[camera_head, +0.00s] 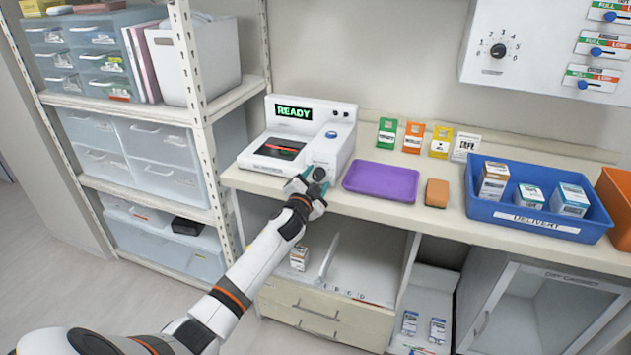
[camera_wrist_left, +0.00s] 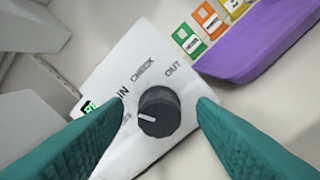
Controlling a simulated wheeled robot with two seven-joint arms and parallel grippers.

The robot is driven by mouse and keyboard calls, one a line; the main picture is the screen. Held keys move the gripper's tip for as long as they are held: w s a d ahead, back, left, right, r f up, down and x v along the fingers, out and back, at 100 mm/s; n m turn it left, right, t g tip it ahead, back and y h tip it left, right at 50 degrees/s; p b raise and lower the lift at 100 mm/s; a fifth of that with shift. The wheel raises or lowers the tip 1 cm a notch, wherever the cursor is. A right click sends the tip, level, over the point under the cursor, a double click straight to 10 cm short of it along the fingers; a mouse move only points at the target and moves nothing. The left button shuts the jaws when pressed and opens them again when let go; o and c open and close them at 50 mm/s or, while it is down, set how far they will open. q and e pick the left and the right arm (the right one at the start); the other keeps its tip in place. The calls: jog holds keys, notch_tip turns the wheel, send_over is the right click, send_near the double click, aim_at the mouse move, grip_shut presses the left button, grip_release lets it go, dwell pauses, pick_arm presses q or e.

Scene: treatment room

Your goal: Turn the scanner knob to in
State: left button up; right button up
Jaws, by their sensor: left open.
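The white scanner (camera_head: 335,152) stands on the counter with a green READY display (camera_head: 294,112). Its dark round knob (camera_wrist_left: 160,111) shows in the left wrist view with a white pointer mark facing left, toward a label partly hidden by a finger. IN is printed above that label, then CHECK and OUT further clockwise. My left gripper (camera_head: 308,187) is at the scanner's front right. Its teal fingers (camera_wrist_left: 160,103) are open on either side of the knob, with a visible gap on each side. My right gripper is not in view.
A purple tray (camera_head: 381,181) lies right of the scanner, with an orange-brown block (camera_head: 437,193) beside it. Several coloured cards (camera_head: 413,138) stand behind. A blue delivery bin (camera_head: 480,205) holds boxes. A shelf rack (camera_head: 203,130) stands close on the left.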

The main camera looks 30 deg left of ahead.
pick_arm(q)
jog(key=shift+s, duration=0.1)
jog(key=v, duration=1.1)
jog(key=shift+s, duration=0.4)
